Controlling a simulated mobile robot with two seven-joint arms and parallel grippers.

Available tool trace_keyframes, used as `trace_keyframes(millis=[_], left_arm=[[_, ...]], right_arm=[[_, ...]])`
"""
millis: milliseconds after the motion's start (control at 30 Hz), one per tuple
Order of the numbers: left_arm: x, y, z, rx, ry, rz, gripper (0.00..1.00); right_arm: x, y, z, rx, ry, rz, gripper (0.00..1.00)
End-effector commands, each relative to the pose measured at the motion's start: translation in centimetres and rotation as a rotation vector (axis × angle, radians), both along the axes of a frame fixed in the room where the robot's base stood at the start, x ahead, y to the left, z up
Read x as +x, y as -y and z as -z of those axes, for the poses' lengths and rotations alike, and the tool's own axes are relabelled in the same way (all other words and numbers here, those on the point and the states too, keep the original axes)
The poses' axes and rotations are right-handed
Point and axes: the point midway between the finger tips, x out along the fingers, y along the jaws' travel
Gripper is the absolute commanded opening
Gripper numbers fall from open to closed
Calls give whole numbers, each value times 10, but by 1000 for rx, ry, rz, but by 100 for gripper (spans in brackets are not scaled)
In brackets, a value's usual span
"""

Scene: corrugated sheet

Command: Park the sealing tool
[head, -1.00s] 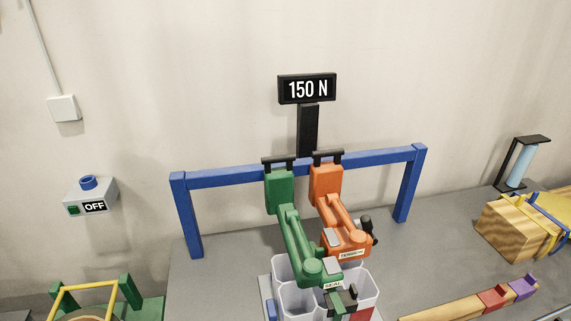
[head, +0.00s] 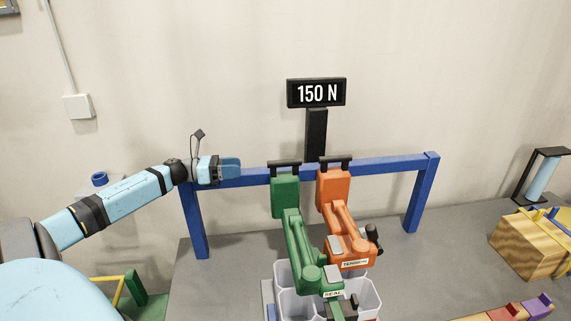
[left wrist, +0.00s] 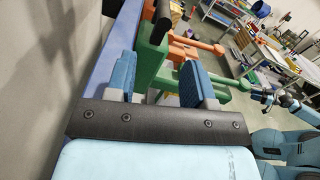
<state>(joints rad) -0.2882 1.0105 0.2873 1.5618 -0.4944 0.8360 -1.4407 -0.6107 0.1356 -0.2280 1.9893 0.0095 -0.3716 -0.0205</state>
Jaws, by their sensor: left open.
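The green sealing tool (head: 291,230), labelled SEAL, hangs by its black top handle at the blue rail (head: 385,165). Its lower end is over the white cups. The orange tensioning tool (head: 342,215) hangs just right of it. My left gripper (head: 230,168) is open and empty, at rail height left of the green tool's top, apart from it in the head view. In the left wrist view, the green tool (left wrist: 152,62) shows beyond and between my blue fingers. My right arm seems to show small at the right of that view; its jaws are unclear.
A black sign (head: 317,93) reading 150 N stands behind the rail. White cups (head: 296,302) stand below the tools. A strapped wooden box (head: 530,245) and a wooden bar with coloured blocks (head: 505,313) are at the right. Grey bench is clear right of the cups.

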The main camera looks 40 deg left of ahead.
Motion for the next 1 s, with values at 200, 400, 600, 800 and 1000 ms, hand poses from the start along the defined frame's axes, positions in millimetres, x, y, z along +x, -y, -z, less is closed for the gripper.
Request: trace_keyframes(millis=[200, 400, 600, 800, 1000], left_arm=[[24, 19, -4, -3, 3, 0, 48], [52, 41, -4, -6, 3, -1, 48], [79, 63, -4, -5, 2, -2, 48], [97, 78, -2, -5, 0, -2, 48], [104, 84, 0, -4, -1, -2, 48]], right_arm=[[-3, 0, -9, -1, -2, 0, 43], [-5, 3, -17, -5, -5, 4, 43], [-4, 5, -26, -8, -2, 9, 43], [-4, 6, -32, -9, -3, 12, 43], [-5, 6, -34, -9, -3, 14, 43]])
